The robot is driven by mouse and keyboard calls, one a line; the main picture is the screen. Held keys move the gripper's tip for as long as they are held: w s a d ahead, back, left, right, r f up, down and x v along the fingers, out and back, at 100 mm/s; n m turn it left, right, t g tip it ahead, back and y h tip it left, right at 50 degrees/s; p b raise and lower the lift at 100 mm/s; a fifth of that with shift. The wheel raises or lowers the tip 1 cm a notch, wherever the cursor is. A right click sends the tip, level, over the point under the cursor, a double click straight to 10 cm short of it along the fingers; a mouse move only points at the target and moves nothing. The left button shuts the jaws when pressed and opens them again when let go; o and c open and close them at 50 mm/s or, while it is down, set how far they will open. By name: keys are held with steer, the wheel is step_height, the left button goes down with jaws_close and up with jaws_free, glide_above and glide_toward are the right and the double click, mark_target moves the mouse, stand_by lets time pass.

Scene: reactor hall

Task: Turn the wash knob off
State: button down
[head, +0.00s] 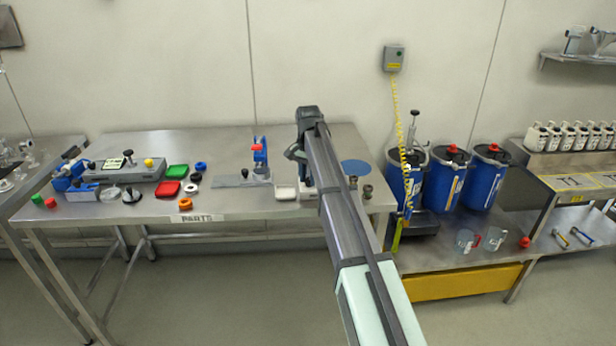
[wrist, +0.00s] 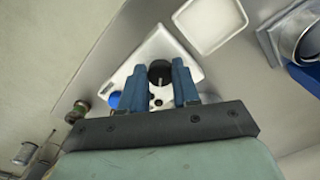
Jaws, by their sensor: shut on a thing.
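The wash knob (wrist: 160,70) is a round black dial with a pale mark, on a white unit (wrist: 152,47) in the wrist view. My gripper (wrist: 158,76) has its two blue fingers on either side of the knob and is shut on it. The fingers hide part of the knob's sides. A blue button (wrist: 115,99) shows beside the left finger. In the head view my arm covers the knob and most of the white unit at the right part of the parts table (head: 235,205).
A shallow white tray (wrist: 209,22) lies close to the unit. Small metal pieces (head: 367,192) stand near the table's right edge, by a flat blue disc (head: 355,167). A blue stand (head: 260,158) is left of my arm. Blue drums (head: 452,180) are at the right.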

mark_target(309, 180)
steer(key=n, duration=0.4)
steer(key=shift+n, duration=0.3)
steer(key=shift+d+n, duration=0.15)
steer(key=shift+n, duration=2.45)
steer(key=c, duration=0.8)
jaws_free()
step_height(309, 180, up, 14)
steer(key=shift+f, duration=0.1)
